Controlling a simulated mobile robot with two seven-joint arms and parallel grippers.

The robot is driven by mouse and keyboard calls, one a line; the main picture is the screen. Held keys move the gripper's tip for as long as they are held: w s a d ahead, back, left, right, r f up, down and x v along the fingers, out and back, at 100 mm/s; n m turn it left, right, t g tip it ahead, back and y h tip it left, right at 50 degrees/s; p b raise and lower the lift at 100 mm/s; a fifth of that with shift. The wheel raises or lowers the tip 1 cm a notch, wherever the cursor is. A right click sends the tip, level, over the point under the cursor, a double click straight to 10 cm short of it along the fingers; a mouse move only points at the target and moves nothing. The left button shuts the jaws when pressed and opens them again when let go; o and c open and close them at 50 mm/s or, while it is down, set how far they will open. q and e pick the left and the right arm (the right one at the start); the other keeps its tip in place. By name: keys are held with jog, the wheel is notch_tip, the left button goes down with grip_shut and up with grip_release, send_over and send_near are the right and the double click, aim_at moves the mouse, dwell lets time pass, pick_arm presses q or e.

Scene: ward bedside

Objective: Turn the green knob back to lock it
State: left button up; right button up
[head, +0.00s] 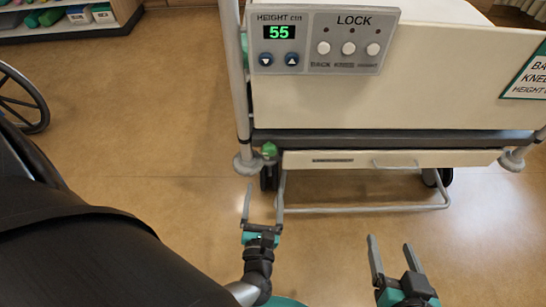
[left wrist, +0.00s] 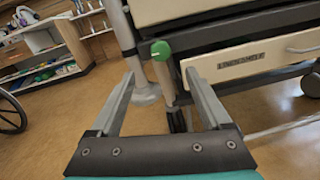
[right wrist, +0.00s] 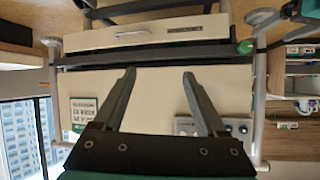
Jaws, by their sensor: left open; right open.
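The green knob (head: 269,149) is on the lower left of the bed end, beside the drawer front, in the head view. In the left wrist view the knob (left wrist: 160,50) shows ahead of the fingertips, roughly between them. My left gripper (head: 264,188) is open and empty, just below the knob in the head view and apart from it. My right gripper (head: 391,243) is open and empty, lower right over the floor. In the right wrist view, which looks upside down, the knob (right wrist: 245,47) is at the upper right. The knob's lock state cannot be told.
The control panel (head: 325,40) reads 55 and has LOCK buttons. A drawer (head: 350,160) with a handle and a metal floor rail (head: 370,208) sit under the bed end. A wheelchair wheel (head: 20,100) is at the left. Bare floor (head: 165,190) lies between.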

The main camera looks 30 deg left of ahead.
aim_at(269, 153)
pick_arm(q)
jog(key=b+x, duration=0.2)
jog(key=x, duration=0.8)
jog(key=shift+w, duration=0.2)
jog(key=shift+x, duration=0.9)
pick_arm(e)
jog(key=shift+s+a+r+m+t+y, duration=0.25)
jog(key=shift+a+r+t+y, duration=0.4)
jog(key=shift+t, duration=0.55)
jog(key=shift+s+a+r+m+t+y, duration=0.15)
jog(key=shift+s+a+r+t+y, duration=0.15)
jog(key=shift+a+r+t, duration=0.65)
jog(key=shift+f+t, duration=0.2)
jog(key=shift+t, duration=0.05)
pick_arm(q)
jog(key=shift+s, duration=0.1)
grip_shut()
pick_arm(e)
jog(key=shift+w, duration=0.1)
